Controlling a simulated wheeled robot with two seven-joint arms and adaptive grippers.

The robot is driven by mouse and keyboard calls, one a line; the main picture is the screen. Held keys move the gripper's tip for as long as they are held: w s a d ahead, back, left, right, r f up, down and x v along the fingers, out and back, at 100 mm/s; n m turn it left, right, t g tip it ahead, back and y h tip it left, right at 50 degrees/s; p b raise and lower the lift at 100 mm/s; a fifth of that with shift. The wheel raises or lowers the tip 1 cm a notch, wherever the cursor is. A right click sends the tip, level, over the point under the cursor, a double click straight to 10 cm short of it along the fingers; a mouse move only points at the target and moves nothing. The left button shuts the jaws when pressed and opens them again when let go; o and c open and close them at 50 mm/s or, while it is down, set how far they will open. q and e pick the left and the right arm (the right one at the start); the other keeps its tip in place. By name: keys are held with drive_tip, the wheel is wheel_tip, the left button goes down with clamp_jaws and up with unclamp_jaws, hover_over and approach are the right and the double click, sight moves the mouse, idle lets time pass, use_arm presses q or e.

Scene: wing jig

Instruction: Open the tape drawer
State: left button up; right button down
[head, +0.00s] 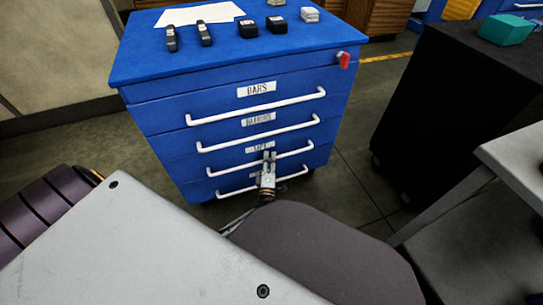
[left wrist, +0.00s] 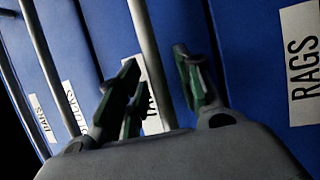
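The blue drawer cabinet (head: 160,118) stands ahead with its drawers shut. The tape drawer is the third from the top, its label (head: 258,148) partly hidden by my gripper. Its white bar handle (head: 292,154) runs across the front. My left gripper (head: 268,158) is at the middle of this handle. In the left wrist view, the open fingers (left wrist: 158,75) stand on either side of the tape handle (left wrist: 146,40), with gaps visible beside it. The tape label (left wrist: 151,95) shows behind, partly covered. My right gripper is in neither view.
The bars handle (head: 255,107) and blocks handle (head: 258,134) are above, the rags handle (head: 232,190) below. Small dark boxes and a paper (head: 199,14) lie on top. A red item (head: 343,60) sits at the top right edge. A black cabinet (head: 440,100) stands right; floor lies between.

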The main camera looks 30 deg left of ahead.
use_arm(q)
drive_tip(key=shift+w, duration=0.1)
drive_tip(key=shift+r, duration=0.1)
clamp_jaws()
idle(0.5)
